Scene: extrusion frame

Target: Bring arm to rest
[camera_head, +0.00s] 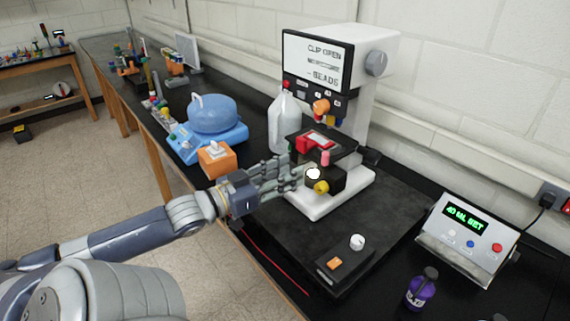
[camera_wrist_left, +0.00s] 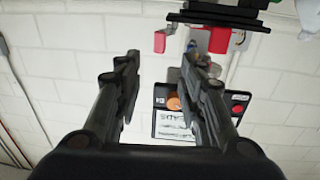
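My left arm comes in from the left in the head view. Its gripper (camera_head: 292,172) points right, with the fingertips beside the stage of a white and black bench instrument (camera_head: 372,100). In the left wrist view the two gripper fingers (camera_wrist_left: 160,62) stand apart with only background between them. The gripper is open and holds nothing that I can see. I cannot tell whether a fingertip touches the instrument. The wrist view shows the instrument's screen (camera_wrist_left: 172,123) upside down, partly behind the right finger. My right gripper is in neither view.
A blue-domed device (camera_head: 213,113), an orange box (camera_head: 216,160) and a clear jug (camera_head: 285,122) stand near the arm on the black bench. A small control box (camera_head: 345,262), a purple bottle (camera_head: 421,288) and a display unit (camera_head: 466,225) stand towards the right. Floor lies left of the bench.

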